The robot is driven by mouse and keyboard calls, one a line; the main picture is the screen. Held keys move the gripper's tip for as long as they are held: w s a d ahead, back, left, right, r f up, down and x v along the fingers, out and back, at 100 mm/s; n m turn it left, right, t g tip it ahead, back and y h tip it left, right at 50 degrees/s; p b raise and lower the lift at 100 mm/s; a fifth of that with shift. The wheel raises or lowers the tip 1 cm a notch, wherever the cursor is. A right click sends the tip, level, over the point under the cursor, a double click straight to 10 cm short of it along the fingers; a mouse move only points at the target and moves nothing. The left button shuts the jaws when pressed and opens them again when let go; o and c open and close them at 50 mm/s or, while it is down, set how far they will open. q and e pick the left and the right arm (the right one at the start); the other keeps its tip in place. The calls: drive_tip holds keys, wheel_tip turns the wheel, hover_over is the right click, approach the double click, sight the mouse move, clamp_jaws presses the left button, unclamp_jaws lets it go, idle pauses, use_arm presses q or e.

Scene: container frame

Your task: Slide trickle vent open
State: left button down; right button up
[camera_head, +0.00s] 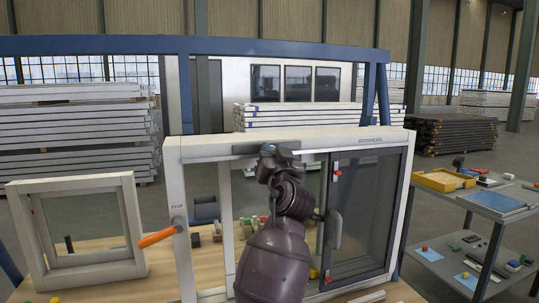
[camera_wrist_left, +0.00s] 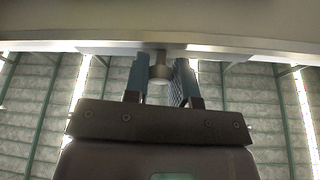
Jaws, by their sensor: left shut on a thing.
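The trickle vent (camera_head: 246,150) is a grey strip on the top rail of the white window frame (camera_head: 172,190). My left gripper (camera_head: 272,152) is up at this strip, and its wrist hides part of it. The gripper is shut on this knob. The vent's slots are not clear, so I cannot tell how far it is open. My right gripper is not in view.
An orange handle (camera_head: 158,237) sticks out at the frame's left side. A dark sliding sash (camera_head: 368,205) with a grey handle (camera_head: 333,228) fills the right half. A smaller white frame (camera_head: 78,230) stands left on the wooden bench. A grey cart (camera_head: 490,205) stands right.

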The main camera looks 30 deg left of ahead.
use_arm(q)
drive_tip(key=c, duration=1.3)
unclamp_jaws()
drive_tip(key=shift+w+d, duration=0.1)
drive_tip(key=shift+d, duration=0.05)
drive_tip(key=o, duration=0.4)
drive_tip(key=shift+w+d, duration=0.15)
drive_tip(key=shift+c, duration=0.2)
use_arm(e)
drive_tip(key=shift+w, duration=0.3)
use_arm(q)
drive_tip(key=b+v, duration=0.2)
drive_tip(key=v, duration=0.8)
drive_tip(key=shift+s+d+b, duration=0.15)
drive_tip(key=shift+s+b, duration=0.15)
drive_tip(key=shift+s, duration=0.05)
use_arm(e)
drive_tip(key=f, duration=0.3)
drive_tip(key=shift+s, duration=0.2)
use_arm(q)
drive_tip(key=shift+f, duration=0.15)
